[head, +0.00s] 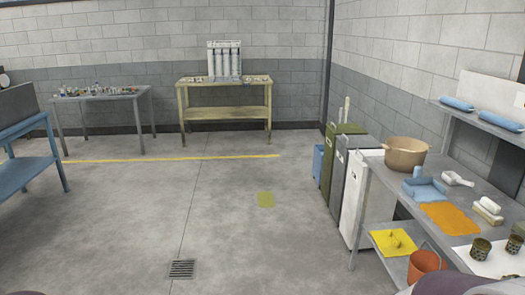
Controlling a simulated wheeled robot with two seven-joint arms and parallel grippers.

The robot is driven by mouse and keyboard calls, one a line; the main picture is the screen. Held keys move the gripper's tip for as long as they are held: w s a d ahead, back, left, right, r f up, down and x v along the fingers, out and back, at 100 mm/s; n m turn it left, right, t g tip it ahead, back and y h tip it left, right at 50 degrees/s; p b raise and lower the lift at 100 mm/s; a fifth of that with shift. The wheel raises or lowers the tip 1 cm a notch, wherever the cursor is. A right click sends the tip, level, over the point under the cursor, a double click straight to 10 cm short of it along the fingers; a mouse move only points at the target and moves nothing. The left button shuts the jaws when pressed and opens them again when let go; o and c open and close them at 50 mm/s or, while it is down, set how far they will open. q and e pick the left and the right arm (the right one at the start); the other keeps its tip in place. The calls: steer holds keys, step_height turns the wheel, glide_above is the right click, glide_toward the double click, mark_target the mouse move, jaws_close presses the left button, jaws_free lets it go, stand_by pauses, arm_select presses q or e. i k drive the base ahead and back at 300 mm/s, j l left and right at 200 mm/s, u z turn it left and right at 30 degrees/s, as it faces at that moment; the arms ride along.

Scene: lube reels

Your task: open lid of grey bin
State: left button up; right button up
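A tall, narrow grey bin (342,183) stands on the floor against the right wall, in a row of bins right of the middle. A green bin (328,165) stands just beyond it and a white bin (351,205) just nearer. Its grey top (357,142) looks flat and closed, though the view is small and partly blocked by the white bin. Neither of my grippers is in view; only rounded parts of my own body show at the bottom edge.
A metal workbench (369,187) with a tan pot (405,153) stands at the right, close to the white bin. An orange bucket (424,267) sits on its lower shelf. A blue bin (318,166) stands beyond the green one. The floor left of the bins is clear.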

mark_target(350, 142)
steer(key=i+z, duration=0.1)
steer(key=i, duration=0.5)
steer(key=i+z, duration=0.1)
steer(key=i, duration=0.5)
steer(key=i+z, duration=0.15)
steer(key=i, duration=0.5)
steer(key=i+j+z, duration=0.1)
steer(key=i, duration=0.5)
steer(key=i+j+z, duration=0.1)
steer(key=i, duration=0.5)
steer(key=i+j+z, duration=0.1)
steer(key=i+j, duration=0.15)
steer(key=i, duration=0.35)
steer(key=i+j, duration=0.1)
steer(key=i, duration=0.75)
steer(key=i+z, duration=0.1)
steer(key=i, duration=0.75)
